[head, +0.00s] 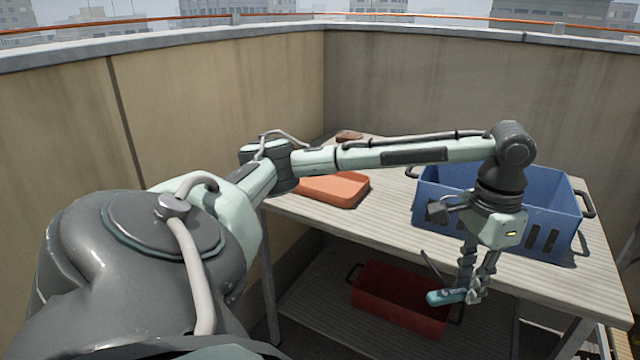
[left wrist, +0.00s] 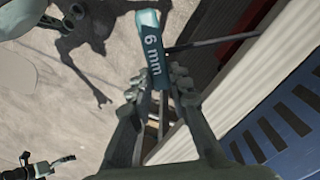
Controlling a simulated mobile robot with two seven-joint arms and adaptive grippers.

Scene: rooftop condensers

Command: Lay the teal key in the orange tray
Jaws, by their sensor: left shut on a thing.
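The teal key (head: 446,297) has a teal sleeve and a thin dark shaft at an angle to it. My left gripper (head: 470,291) is shut on the sleeve and holds it in front of the bench's front edge, lower than the bench top. In the left wrist view the key (left wrist: 151,50) reads "6 mm" and sticks out beyond the fingertips (left wrist: 158,88). The orange tray (head: 335,189) lies on the bench top, left of the gripper and farther back; my arm hides its back part.
A blue crate (head: 549,232) with dark handles stands on the bench (head: 400,233) at the right, behind my left gripper. A red crate (head: 385,307) is on the lower shelf. A small brown object (head: 348,136) lies at the back of the bench. Bare bench top separates tray and blue crate.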

